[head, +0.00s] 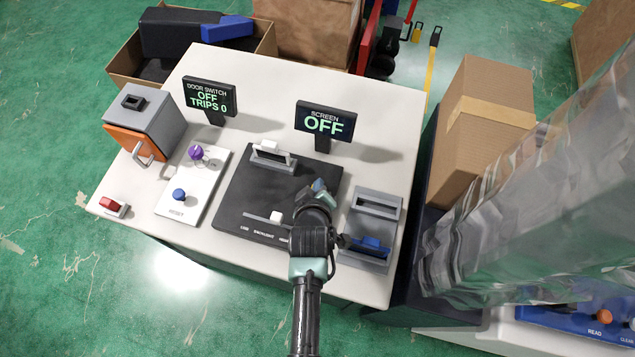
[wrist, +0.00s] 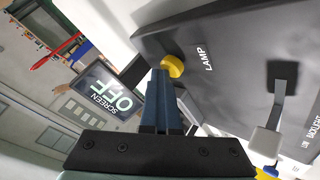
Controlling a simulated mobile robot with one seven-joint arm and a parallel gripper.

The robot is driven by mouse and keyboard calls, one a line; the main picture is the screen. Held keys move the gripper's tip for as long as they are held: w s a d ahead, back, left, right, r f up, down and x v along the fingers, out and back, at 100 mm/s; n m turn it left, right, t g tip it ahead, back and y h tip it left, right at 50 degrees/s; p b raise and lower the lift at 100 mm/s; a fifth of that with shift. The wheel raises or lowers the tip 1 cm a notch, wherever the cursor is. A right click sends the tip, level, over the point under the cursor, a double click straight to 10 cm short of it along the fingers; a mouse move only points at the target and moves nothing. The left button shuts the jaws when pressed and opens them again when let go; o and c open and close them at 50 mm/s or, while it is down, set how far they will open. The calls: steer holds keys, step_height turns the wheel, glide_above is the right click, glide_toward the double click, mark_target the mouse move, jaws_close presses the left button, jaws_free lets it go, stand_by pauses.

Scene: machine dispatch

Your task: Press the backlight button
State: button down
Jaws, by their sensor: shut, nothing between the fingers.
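The black panel (head: 240,195) carries a slider with a white knob (head: 276,216), with BACKLIGHT lettering at its front edge. In the wrist view the white knob (wrist: 266,140) sits at lower right by the words LOW and BACKLIGHT. A round yellow button (wrist: 172,66) shows beside the word LAMP. My gripper (head: 320,186) is over the panel's right part. Its blue fingers (wrist: 160,85) are shut and empty, with their tips beside the yellow button in the picture; I cannot tell whether they touch. The SCREEN display (head: 326,122) reads OFF. My gripper hides part of the panel in the head view.
A white and grey fixture (head: 270,152) stands at the panel's back. A grey holder with a blue part (head: 372,245) is right of my gripper. A white panel (head: 190,190) with purple and blue knobs lies left. The DOOR SWITCH display (head: 210,97) reads OFF, TRIPS 0.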

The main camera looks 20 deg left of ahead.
steer(key=shift+s+d+f+g, duration=0.2)
steer(key=shift+s+f, duration=0.2)
steer(key=shift+f, duration=0.15)
steer(key=shift+s+d+f+g, duration=0.1)
steer(key=shift+s+f+g, duration=0.1)
steer(key=shift+s+f, duration=0.25)
steer(key=r+p, duration=0.2)
steer(key=p, duration=0.1)
steer(key=shift+w+r, duration=0.35)
steer(key=shift+r, duration=0.05)
step_height(320, 180, up, 3)
steer(key=p, duration=0.3)
steer(key=shift+r, duration=0.15)
steer(key=shift+w+a, duration=0.1)
